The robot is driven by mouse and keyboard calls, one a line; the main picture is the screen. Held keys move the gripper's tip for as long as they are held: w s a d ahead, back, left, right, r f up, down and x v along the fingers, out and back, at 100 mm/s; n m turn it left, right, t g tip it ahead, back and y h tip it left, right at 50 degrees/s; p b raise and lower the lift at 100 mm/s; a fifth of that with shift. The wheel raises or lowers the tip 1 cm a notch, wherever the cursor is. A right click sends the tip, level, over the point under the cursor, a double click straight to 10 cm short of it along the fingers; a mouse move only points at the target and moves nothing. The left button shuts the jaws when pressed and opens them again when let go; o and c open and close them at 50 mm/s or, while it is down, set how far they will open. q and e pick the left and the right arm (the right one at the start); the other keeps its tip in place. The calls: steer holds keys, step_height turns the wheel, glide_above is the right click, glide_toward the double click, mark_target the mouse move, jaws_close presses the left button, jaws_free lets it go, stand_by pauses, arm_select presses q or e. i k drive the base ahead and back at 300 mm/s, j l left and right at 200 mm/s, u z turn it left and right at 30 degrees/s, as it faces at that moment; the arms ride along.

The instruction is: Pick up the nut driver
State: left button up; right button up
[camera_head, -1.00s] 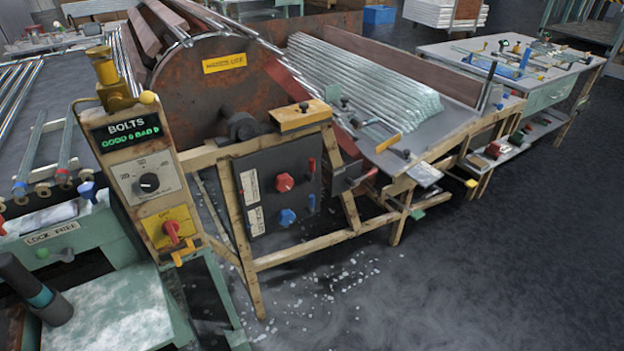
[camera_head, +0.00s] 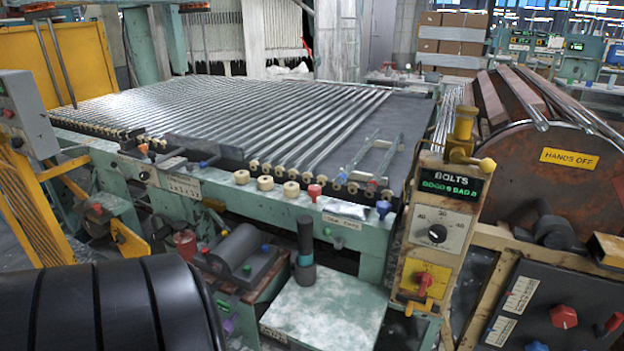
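I cannot make out a nut driver for certain in this view. A dark upright cylinder with a teal band (camera_head: 305,245) stands at the back left corner of a pale, worn green box top (camera_head: 335,308); I cannot tell what it is. Small coloured knobs and handles line the front of the roller table, too small to identify as tools. Neither of my grippers is in view.
A long table of glass tubes on rollers (camera_head: 230,115) fills the middle. A control post marked BOLTS (camera_head: 440,235) stands right of it, beside a rusty drum marked HANDS OFF (camera_head: 535,185). Stacked cardboard boxes (camera_head: 450,45) stand behind. Little floor shows.

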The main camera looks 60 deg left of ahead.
mark_target(304, 222)
steer(key=u, duration=1.85)
steer(key=i+j+u, duration=0.3)
steer(key=i+u, duration=0.35)
steer(key=k+j, duration=0.05)
steer(key=k, duration=0.05)
